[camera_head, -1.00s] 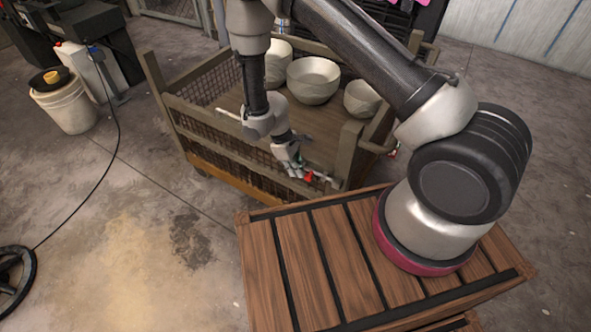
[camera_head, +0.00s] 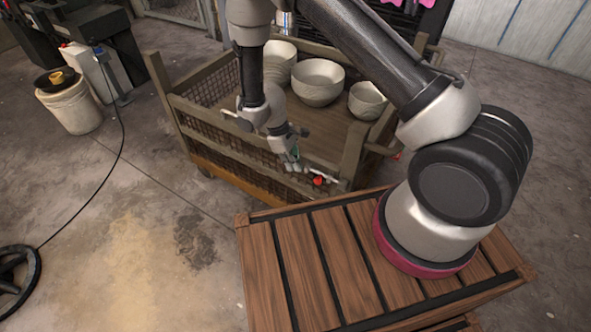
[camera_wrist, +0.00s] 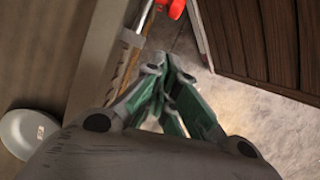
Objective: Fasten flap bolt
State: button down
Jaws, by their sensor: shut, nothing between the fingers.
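The flap bolt with its red knob (camera_head: 318,181) sits on the near side of the wood-and-mesh crate (camera_head: 225,143), toward its right corner post. In the wrist view the red knob (camera_wrist: 177,8) shows at the top edge, on a metal bolt rod (camera_wrist: 144,18). My gripper (camera_head: 293,168) is just left of the knob and apart from it. In the wrist view its green-sided fingers (camera_wrist: 160,72) are closed together with nothing between them. The fingertips point toward the bolt, a short way below it in that picture.
Several pale bowls (camera_head: 318,82) stand in the crate. A white dish (camera_wrist: 28,132) shows at the left in the wrist view. A slatted wooden platform (camera_head: 300,265) is in front, under my arm's base. A bucket (camera_head: 72,108) stands on the floor at left.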

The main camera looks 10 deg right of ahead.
jog(key=v, duration=0.8)
jog(key=shift+a, duration=0.15)
jog(key=s+d+r+m+t+y, duration=0.1)
jog(key=s+d+r+m+t, duration=0.1)
jog(key=s+d+r, duration=0.5)
jog(key=s+d+r+m+t+y, duration=0.1)
jog(key=s+d+r+m, duration=0.4)
jog(key=r, duration=1.4)
jog(key=s+d+r+m+t, duration=0.3)
jog(key=s+d+r, duration=0.6)
jog(key=r, duration=0.5)
jog(key=d, duration=0.2)
jog(key=shift+s+d+m+t+y, duration=0.25)
jog(key=shift+d+m+t+y, duration=0.05)
jog(key=shift+y, duration=0.1)
